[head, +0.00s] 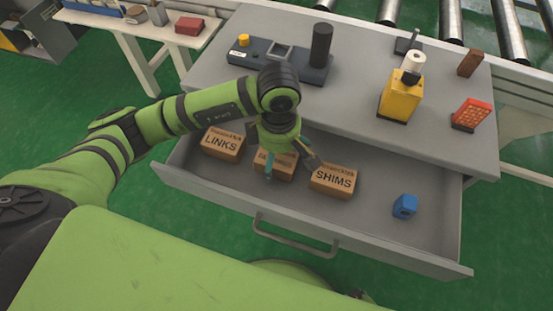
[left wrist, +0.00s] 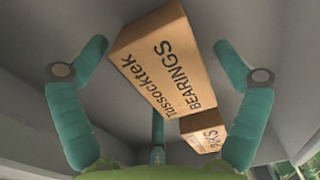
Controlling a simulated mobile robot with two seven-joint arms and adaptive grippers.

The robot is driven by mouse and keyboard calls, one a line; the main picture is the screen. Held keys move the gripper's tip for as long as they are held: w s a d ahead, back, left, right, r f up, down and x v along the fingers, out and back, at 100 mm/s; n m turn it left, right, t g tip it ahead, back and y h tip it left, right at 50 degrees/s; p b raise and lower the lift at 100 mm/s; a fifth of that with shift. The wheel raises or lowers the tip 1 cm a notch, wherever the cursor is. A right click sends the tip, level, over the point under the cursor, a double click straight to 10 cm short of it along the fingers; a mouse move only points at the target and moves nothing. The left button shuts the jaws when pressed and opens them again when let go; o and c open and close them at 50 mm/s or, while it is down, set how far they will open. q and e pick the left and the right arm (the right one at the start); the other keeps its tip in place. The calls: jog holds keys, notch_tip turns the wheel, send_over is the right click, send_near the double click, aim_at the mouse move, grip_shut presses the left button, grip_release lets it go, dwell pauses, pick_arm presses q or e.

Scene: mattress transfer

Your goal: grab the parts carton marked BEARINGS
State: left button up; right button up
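The BEARINGS carton (left wrist: 165,62) is a brown cardboard box whose label reads clearly in the left wrist view. In the head view the carton (head: 283,172) sits in the open drawer between the LINKS carton (head: 223,144) and the SHIMS carton (head: 332,181), with its label mostly covered by my gripper. My left gripper (head: 290,166) is right over it, fingers pointing down. In the left wrist view the fingers (left wrist: 160,46) are spread on both sides of the carton, with gaps to it. My right gripper is not in view.
The worktop above holds a yellow device (head: 400,95), a red calculator-like item (head: 470,114) and a dark tray (head: 250,55) with a black cylinder (head: 320,45).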

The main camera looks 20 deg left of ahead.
pick_arm(q)
jog(key=c, duration=1)
jog(key=shift+r, duration=0.1)
